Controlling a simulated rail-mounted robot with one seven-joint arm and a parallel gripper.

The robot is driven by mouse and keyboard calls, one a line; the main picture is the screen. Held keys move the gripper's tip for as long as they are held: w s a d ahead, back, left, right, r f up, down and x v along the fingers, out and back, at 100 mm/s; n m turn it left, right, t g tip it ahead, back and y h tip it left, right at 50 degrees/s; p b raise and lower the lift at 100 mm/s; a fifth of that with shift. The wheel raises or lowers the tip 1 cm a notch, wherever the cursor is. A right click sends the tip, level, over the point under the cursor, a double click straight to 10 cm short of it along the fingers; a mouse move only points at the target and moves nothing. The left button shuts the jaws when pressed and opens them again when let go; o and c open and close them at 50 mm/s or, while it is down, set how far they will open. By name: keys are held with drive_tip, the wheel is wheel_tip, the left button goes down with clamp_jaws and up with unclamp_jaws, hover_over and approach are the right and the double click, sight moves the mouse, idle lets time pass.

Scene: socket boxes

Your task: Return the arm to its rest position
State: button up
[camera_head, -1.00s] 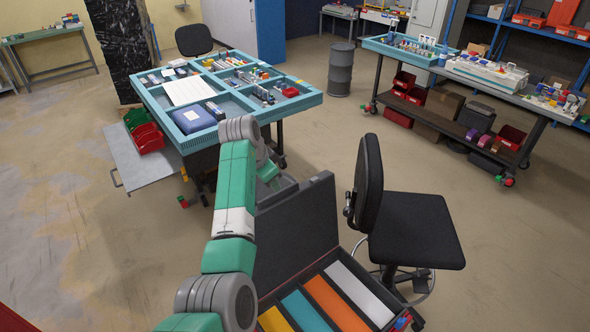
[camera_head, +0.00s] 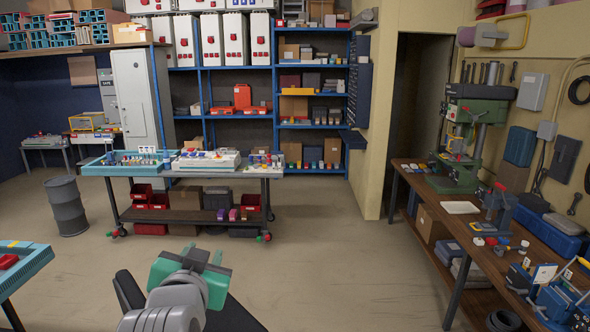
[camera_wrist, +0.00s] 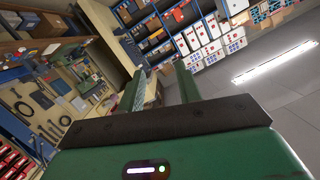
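My gripper (camera_head: 203,250) is at the lower left of the head view, at the end of my grey and green arm. Its two green fingers point up and away, with a gap between them. In the wrist view, the gripper (camera_wrist: 160,72) has its fingers apart with nothing between them. It is clear of the furniture, in open air. The wrist view looks at a tilt toward the shelves, wall and ceiling. Most of my arm is outside the head view.
A wheeled table (camera_head: 185,214) with trays and bins stands beyond my gripper. A workbench (camera_head: 455,240) with a drill press (camera_head: 468,135) runs along the right. A barrel (camera_head: 66,206) and part of a teal table (camera_head: 22,268) are at left. Floor between is mostly free.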

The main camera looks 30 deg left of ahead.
drive_tip(key=w+d+r+m+t+h+p, duration=0.1)
drive_tip(key=d+r+t, duration=0.1)
drive_tip(key=d+r, duration=0.35)
drive_tip(key=w+d+r+t+h, duration=0.1)
drive_tip(key=d+r+t, duration=0.15)
drive_tip(key=d, duration=0.65)
drive_tip(key=s+d+r+m+t+h+p, duration=0.1)
drive_tip(key=s+d+r, duration=0.3)
drive_tip(key=d, duration=0.4)
drive_tip(key=s+d+r+m+t+h, duration=0.1)
drive_tip(key=s+d+r+t+h, duration=0.2)
drive_tip(key=d, duration=0.6)
drive_tip(key=s+d+r+t+h+p, duration=0.1)
drive_tip(key=s+d+r+t+h, duration=0.2)
drive_tip(key=d+r, duration=0.4)
drive_tip(key=shift+s+d+r+m+t+h+p, duration=0.15)
drive_tip(key=shift+s+d+m+t+h+p, duration=0.35)
drive_tip(key=shift+s+d, duration=0.35)
drive_tip(key=shift+w+y, duration=0.1)
drive_tip(key=shift+y, duration=0.2)
